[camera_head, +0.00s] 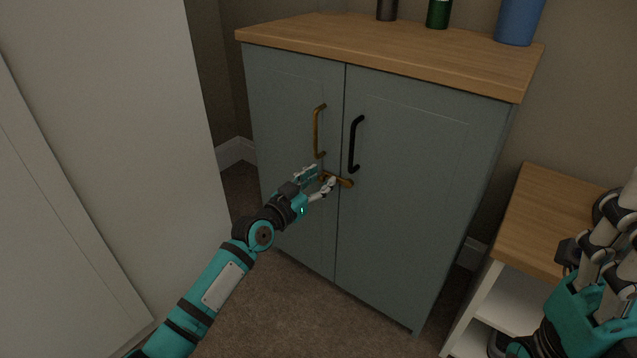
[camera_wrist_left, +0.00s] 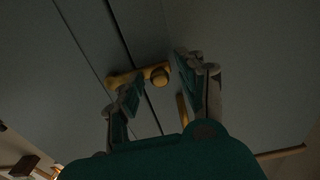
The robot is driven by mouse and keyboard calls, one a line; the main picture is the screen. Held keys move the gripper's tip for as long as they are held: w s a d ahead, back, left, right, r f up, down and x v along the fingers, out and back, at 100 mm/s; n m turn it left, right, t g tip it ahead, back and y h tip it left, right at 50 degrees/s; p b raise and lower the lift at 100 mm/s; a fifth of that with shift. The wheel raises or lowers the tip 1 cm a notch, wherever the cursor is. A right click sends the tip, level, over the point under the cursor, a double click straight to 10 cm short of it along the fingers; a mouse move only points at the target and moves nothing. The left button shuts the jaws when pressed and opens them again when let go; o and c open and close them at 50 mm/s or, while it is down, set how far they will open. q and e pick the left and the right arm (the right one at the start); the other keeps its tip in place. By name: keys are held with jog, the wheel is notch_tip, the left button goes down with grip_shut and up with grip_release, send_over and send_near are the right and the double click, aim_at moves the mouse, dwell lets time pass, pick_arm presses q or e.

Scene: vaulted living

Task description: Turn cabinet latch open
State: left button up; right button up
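The grey-blue cabinet (camera_head: 420,160) has two closed doors with a gap between them. A brass latch (camera_head: 343,181) lies roughly level across the gap below the handles; it also shows in the left wrist view (camera_wrist_left: 158,76). My left gripper (camera_head: 325,178) is at the latch, with its fingers apart. In the left wrist view the fingers (camera_wrist_left: 155,88) stand either side of part of the latch; I cannot tell whether they touch it. My right gripper (camera_head: 612,235) is at the right edge, away from the cabinet, partly cut off; its finger state is unclear.
A brass handle (camera_head: 317,132) and a black handle (camera_head: 354,145) stand above the latch. A dark bottle (camera_head: 387,9), a green bottle (camera_head: 438,13) and a blue container (camera_head: 518,20) stand on top. A low wood-topped shelf (camera_head: 541,215) is at right; a pale panel (camera_head: 110,140) is at left.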

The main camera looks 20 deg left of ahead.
pick_arm(q)
jog(key=shift+c, duration=0.4)
grip_shut()
